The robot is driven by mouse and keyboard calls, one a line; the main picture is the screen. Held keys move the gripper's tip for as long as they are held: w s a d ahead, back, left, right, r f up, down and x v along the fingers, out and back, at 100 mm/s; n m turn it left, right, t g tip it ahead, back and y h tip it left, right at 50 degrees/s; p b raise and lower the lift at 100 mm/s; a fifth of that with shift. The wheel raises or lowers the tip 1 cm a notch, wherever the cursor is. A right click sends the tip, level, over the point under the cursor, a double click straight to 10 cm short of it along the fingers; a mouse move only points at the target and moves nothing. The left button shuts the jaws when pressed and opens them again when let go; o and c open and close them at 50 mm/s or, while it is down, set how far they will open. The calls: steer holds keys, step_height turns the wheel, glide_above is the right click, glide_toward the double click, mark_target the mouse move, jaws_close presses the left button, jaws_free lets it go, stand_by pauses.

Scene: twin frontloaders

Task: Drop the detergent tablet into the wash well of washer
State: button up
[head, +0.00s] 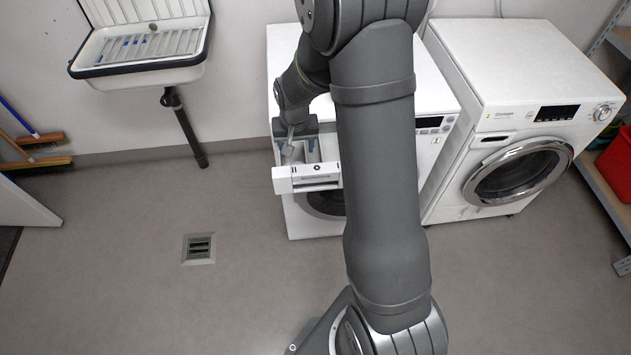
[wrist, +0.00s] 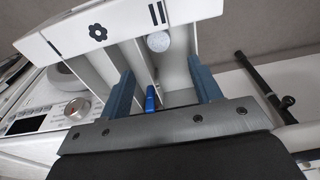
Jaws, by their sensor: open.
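The detergent tablet (wrist: 159,42) is a pale, speckled disc. In the wrist view it sits low in the drawer compartment marked II, close to the inside of the front panel. The detergent drawer (head: 308,181) of the left washer (head: 425,85) is pulled out; its white front also shows in the wrist view (wrist: 120,27), with a flower mark and a II mark. My gripper (wrist: 160,68) is open, its blue fingers reaching into the drawer, apart from the tablet, with nothing held between them. In the head view my gripper (head: 300,150) is over the drawer; the tablet cannot be made out there.
A small blue piece (wrist: 150,97) stands in the drawer between my fingers. Thin walls divide the drawer. A second washer (head: 530,120) stands to the right, its door closed. A sink (head: 140,50) hangs at the upper left. The floor around the drain (head: 199,248) is clear.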

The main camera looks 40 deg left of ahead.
step_height(320, 180, up, 17)
steer(key=s+d, duration=0.1)
steer(key=shift+s+d, duration=0.25)
steer(key=shift+r, duration=0.1)
step_height(320, 180, down, 15)
steer(key=w+a, duration=0.1)
steer(key=shift+w+a, duration=0.25)
steer(key=shift+w, duration=0.05)
stand_by(0.6)
